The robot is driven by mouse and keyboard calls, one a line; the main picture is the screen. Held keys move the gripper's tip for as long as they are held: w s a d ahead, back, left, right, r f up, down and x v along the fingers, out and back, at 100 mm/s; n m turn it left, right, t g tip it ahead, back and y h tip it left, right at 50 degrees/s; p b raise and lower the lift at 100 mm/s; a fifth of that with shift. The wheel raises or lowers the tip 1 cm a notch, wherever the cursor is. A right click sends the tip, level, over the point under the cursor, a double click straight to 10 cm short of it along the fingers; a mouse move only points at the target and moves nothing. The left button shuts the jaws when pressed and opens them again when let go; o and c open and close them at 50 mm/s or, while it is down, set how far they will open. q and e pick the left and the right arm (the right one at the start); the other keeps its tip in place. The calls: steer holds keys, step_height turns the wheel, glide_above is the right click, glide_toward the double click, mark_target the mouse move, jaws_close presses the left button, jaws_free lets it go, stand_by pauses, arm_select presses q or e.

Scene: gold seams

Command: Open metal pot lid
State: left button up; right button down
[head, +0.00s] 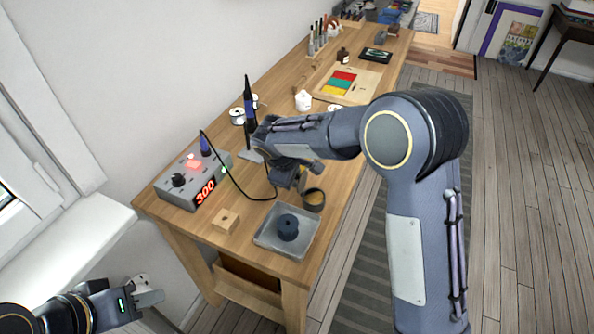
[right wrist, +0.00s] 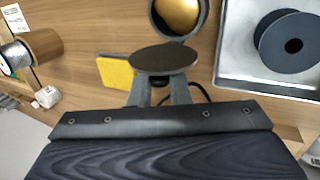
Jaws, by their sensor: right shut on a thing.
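The metal pot (head: 314,205) is a small dark round pot with a gold-coloured inside, standing uncovered on the bench beside the metal tray. It also shows at the top of the right wrist view (right wrist: 205,22). My right gripper (head: 299,184) is shut on the dark round lid (right wrist: 163,59). In the right wrist view the lid is clear of the pot's opening, beside its rim. In the head view my gripper is just beyond the pot, and the lid is hard to make out. My left gripper (head: 158,290) is open and empty at the lower left, away from the bench.
A metal tray (head: 266,243) holds a dark spool (head: 288,227). A wooden block (head: 226,221) and a grey soldering station (head: 184,191) with a cable stand left of it. A yellow sponge (right wrist: 115,72) lies near my right fingers. The bench's right edge is close to the pot.

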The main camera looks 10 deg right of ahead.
steer(key=shift+a+f, duration=0.1)
steer(key=shift+a, duration=0.05)
stand_by(0.5)
steer(key=c, duration=1.4)
jaws_free()
steer(key=shift+w, duration=0.1)
steer(key=v, duration=0.7)
steer(key=shift+a+r, duration=0.25)
steer(key=shift+r, duration=0.1)
steer(key=shift+o, duration=0.4)
